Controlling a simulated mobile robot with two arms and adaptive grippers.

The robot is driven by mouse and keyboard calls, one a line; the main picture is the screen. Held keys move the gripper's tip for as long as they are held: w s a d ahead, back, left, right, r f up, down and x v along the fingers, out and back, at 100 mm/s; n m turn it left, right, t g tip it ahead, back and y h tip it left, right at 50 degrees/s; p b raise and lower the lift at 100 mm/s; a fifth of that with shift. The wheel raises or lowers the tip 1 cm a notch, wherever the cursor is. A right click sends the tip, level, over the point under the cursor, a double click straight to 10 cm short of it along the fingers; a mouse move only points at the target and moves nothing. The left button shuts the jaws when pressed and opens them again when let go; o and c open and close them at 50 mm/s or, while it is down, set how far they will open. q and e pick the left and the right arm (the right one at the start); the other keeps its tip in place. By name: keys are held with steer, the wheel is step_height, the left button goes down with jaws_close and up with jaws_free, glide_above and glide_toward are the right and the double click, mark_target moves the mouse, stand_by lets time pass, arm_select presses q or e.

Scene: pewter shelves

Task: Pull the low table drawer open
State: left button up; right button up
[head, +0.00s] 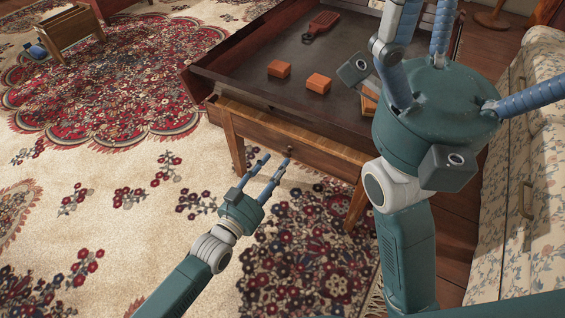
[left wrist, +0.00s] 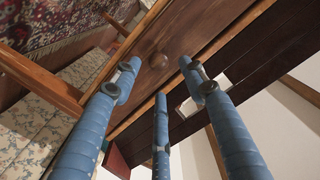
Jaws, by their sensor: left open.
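The low table (head: 232,128) is brown wood, with a drawer front (head: 262,132) on its near side. The drawer looks shut.
The table's dark recessed top (head: 345,60) holds orange-brown blocks (head: 279,69) and a reddish paddle-shaped board (head: 321,23). A floral sofa (head: 520,190) stands at the right. The patterned rug (head: 130,190) before the drawer is clear apart from my left arm.

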mark_target(285, 155)
arm_select(q)
steer(key=shift+b+x, duration=0.65)
steer(key=shift+x, duration=1.35)
jaws_close()
